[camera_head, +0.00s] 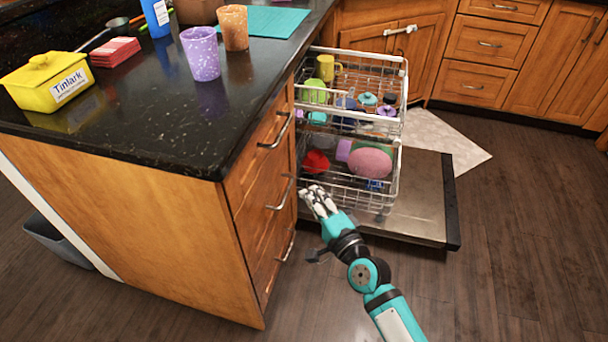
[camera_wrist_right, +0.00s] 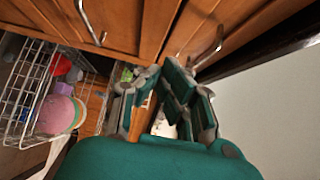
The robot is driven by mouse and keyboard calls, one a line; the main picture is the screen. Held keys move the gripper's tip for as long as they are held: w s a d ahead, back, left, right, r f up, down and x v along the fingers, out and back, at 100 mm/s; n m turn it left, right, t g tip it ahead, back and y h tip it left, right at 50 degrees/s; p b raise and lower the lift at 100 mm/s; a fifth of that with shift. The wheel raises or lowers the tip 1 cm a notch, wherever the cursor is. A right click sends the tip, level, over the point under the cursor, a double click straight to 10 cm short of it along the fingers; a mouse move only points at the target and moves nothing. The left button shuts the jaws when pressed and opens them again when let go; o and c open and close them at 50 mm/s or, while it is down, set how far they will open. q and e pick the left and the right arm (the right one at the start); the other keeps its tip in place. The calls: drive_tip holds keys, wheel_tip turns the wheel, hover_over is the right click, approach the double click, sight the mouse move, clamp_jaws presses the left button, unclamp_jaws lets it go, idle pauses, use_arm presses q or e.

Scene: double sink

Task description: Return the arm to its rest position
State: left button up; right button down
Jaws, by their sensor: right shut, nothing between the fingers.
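My right arm (camera_head: 362,274), teal and black, reaches up from the bottom of the head view. Its gripper (camera_head: 316,196) is shut and empty, beside the front left corner of the dishwasher's lower rack (camera_head: 347,199) and close to the wooden drawer fronts. I cannot tell whether it touches the rack. In the right wrist view the teal and grey fingers (camera_wrist_right: 165,80) are together, with drawer fronts beyond them. My left gripper is out of view.
The dishwasher door (camera_head: 428,205) lies open, with the loaded upper rack (camera_head: 388,122) pulled out. Drawer handles (camera_head: 279,193) stick out on the left. A dark counter (camera_head: 150,130) holds cups and a yellow box (camera_head: 48,82). The floor at right (camera_head: 530,240) is clear.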

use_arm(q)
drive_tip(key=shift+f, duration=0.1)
use_arm(e)
drive_tip(key=shift+s+d, duration=0.1)
drive_tip(key=shift+s, duration=0.05)
